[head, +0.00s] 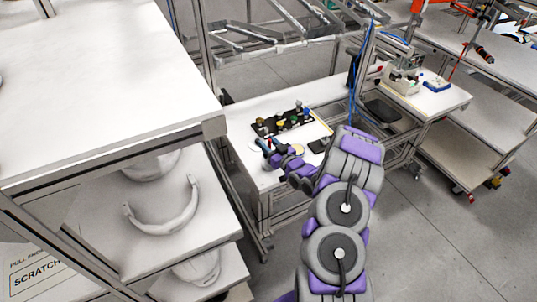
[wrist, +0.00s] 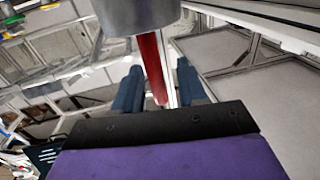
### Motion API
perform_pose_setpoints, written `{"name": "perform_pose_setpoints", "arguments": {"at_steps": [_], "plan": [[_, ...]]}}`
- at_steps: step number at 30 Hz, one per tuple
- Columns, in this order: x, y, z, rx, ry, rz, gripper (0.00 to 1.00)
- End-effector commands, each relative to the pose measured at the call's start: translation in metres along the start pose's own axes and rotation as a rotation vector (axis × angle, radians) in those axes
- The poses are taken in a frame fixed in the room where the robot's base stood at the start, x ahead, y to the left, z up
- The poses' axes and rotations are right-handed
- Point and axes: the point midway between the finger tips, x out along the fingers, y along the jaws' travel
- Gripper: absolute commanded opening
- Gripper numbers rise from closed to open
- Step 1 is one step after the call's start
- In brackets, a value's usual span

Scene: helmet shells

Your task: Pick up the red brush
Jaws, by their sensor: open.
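A red shaft (wrist: 152,68), which looks like the brush, shows in the wrist view. It runs down from a grey cylinder (wrist: 140,14) at the top of the picture and lies between my gripper's two dark blue fingers. My gripper (wrist: 159,76) is open, with a gap seen on both sides of the shaft, wider on the right. Whether a finger touches it I cannot tell. In the head view my gripper (head: 269,147) is over the left part of the white workbench. The brush is too small there to make out surely.
The white workbench (head: 262,104) carries a black tray (head: 268,128) with several small coloured items, close behind my gripper. A metal-framed shelf (head: 95,75) with white helmet shells (head: 165,215) stands at left. A cart (head: 432,100) stands at right.

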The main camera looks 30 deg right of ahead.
Motion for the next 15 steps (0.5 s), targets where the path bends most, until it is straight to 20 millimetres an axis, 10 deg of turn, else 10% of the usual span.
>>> {"name": "perform_pose_setpoints", "arguments": {"at_steps": [15], "plan": [[-0.0001, -0.0015, -0.0002, -0.002, 0.0, 0.0, 0.05]]}}
